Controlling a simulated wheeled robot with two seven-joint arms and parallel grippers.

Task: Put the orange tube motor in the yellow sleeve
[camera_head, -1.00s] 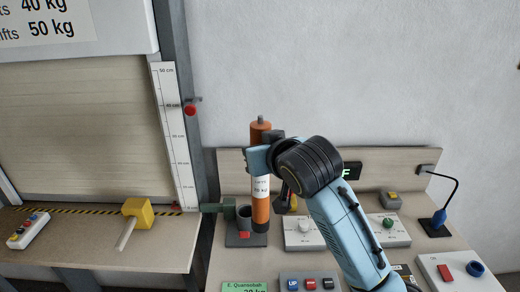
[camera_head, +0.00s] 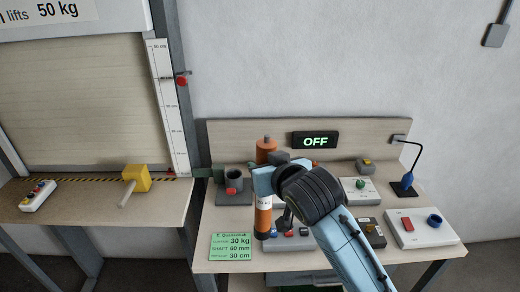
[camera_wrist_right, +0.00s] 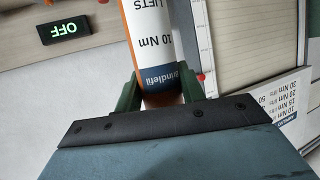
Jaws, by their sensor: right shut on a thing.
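The orange tube motor (camera_head: 263,220) stands upright in my right gripper (camera_head: 264,182), in front of the bench's back board. Its white label fills the middle of the wrist view (camera_wrist_right: 156,45), between the green fingers of the right gripper (camera_wrist_right: 160,90), which are shut on it. I cannot make out a yellow sleeve for certain; the arm hides part of the bench. A yellow block with a pale handle (camera_head: 136,178) lies on the left ledge. My left gripper is not in view.
A dark upright cup on a grey base (camera_head: 234,186) stands left of the motor. A green card (camera_head: 231,246) lies at the bench's front left. A black display reads OFF (camera_head: 315,141). A blue lamp (camera_head: 407,180) and a white box with a blue ring (camera_head: 421,228) are at right.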

